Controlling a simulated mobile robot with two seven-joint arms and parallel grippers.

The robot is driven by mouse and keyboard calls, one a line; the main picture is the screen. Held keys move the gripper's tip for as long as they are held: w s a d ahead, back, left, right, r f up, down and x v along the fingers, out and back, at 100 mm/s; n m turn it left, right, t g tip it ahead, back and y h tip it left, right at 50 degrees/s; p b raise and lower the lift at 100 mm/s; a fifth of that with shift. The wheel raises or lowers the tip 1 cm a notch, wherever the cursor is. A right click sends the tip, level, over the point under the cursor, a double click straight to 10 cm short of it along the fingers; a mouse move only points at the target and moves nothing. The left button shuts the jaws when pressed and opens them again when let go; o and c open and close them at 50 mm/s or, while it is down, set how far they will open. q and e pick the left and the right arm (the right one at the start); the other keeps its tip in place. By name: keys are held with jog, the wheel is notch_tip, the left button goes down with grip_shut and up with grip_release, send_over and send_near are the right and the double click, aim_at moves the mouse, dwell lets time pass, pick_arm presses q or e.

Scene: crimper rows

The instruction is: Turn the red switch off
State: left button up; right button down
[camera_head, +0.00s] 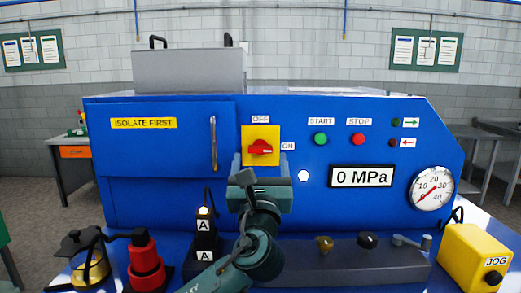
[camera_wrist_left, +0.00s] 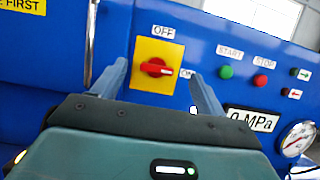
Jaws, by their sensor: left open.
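The red switch (camera_head: 261,147) is a rotary handle on a yellow plate (camera_head: 247,133) on the front of the blue machine. Its handle lies about horizontal, its narrower end toward the ON label (camera_head: 288,146) on the right; the OFF label (camera_head: 260,119) is above. In the left wrist view the red switch (camera_wrist_left: 156,68) shows between the two fingers. My left gripper (camera_head: 262,165) is open in front of the plate, just below the switch in the head view; it also shows in the left wrist view (camera_wrist_left: 158,78). I cannot tell any contact. My right gripper is not in view.
A green START button (camera_head: 320,139), a red STOP button (camera_head: 358,139) and a gauge (camera_head: 432,188) are to the right. A door handle (camera_head: 213,143) sticks out left of the switch. A black post marked A (camera_head: 204,240) and a red cylinder (camera_head: 145,262) stand at lower left.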

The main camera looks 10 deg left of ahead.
aim_at(260, 151)
pick_arm(q)
jog(key=w, duration=0.2)
jog(key=w+a, duration=0.1)
jog(key=w, duration=0.1)
jog(key=shift+w+p, duration=0.3)
jog(key=shift+w, duration=0.05)
jog(key=shift+w+a+r, duration=0.1)
jog(key=shift+w+r, duration=0.15)
jog(key=shift+w, duration=0.35)
jog(key=shift+w+p, duration=0.15)
jog(key=shift+p, duration=0.15)
jog(key=c, duration=1)
